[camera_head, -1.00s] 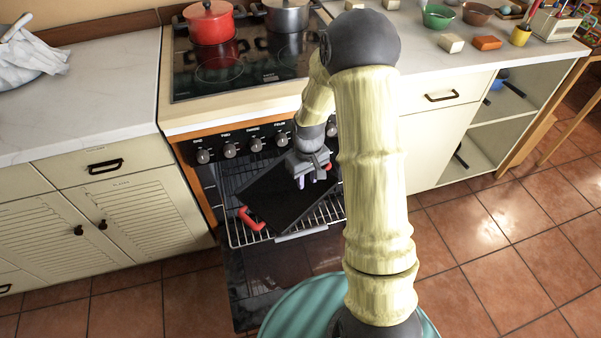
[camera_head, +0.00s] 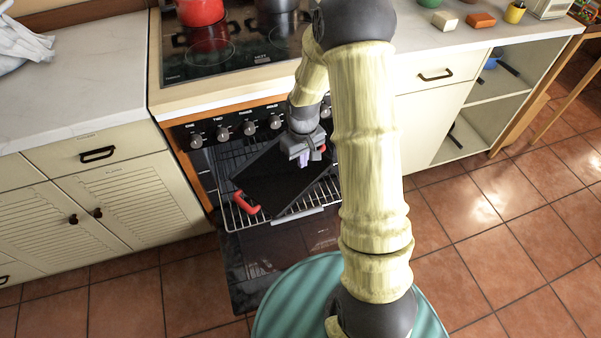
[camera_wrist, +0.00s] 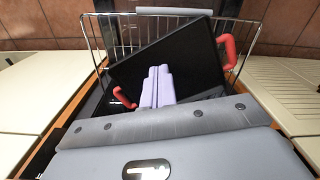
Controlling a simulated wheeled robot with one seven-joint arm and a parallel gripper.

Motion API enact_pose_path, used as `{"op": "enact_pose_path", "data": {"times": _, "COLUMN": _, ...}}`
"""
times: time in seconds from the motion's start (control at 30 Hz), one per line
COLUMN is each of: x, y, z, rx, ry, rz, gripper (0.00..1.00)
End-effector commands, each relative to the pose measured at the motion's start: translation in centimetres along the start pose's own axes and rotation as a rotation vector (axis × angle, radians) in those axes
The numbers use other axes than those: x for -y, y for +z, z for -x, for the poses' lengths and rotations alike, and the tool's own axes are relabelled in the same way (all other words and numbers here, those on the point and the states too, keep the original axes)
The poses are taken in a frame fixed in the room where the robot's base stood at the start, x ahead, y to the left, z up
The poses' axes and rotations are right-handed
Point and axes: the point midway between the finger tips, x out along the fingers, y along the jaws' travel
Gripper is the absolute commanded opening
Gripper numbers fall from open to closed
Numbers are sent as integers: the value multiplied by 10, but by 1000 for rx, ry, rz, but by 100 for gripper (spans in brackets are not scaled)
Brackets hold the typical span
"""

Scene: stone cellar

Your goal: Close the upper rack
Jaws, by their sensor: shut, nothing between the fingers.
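The upper rack (camera_head: 232,220) is a wire oven rack pulled partway out of the open oven, with a pale bar (camera_head: 298,218) along its front edge. A black tray (camera_head: 262,180) with red handles (camera_head: 246,203) lies askew on it. In the wrist view the rack's wires (camera_wrist: 262,38) and the tray (camera_wrist: 190,52) show beyond my fingers. My gripper (camera_head: 304,162) is shut and empty, over the tray and behind the rack's front bar. I cannot tell whether the fingertips touch the tray. My arm hides the rack's right end.
The oven door (camera_head: 262,265) hangs open below the rack. The cooktop (camera_head: 225,55) above holds a red pot (camera_head: 200,12) and a dark pot (camera_head: 276,28). Cabinets (camera_head: 95,200) stand at left, and open shelves (camera_head: 478,110) at right. The tiled floor (camera_head: 500,250) at right is clear.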

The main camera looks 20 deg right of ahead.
Motion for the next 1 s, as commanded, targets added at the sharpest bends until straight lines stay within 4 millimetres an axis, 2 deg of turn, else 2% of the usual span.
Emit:
{"op": "enact_pose_path", "data": {"times": 0.17, "x": 10, "y": 16, "z": 34, "rx": -36, "ry": 20, "rz": -37, "gripper": 0}}
{"op": "enact_pose_path", "data": {"times": 0.27, "x": 19, "y": 34, "z": 60, "rx": -67, "ry": 33, "rz": -73, "gripper": 0}}
{"op": "enact_pose_path", "data": {"times": 0.4, "x": 33, "y": 63, "z": 93, "rx": -117, "ry": 44, "rz": -135, "gripper": 0}}
{"op": "enact_pose_path", "data": {"times": 0.6, "x": 53, "y": 109, "z": 126, "rx": -188, "ry": 45, "rz": -222, "gripper": 0}}
{"op": "enact_pose_path", "data": {"times": 0.8, "x": 62, "y": 135, "z": 138, "rx": -225, "ry": 37, "rz": -273, "gripper": 0}}
{"op": "enact_pose_path", "data": {"times": 1.0, "x": 63, "y": 137, "z": 138, "rx": -226, "ry": 36, "rz": -278, "gripper": 0}}
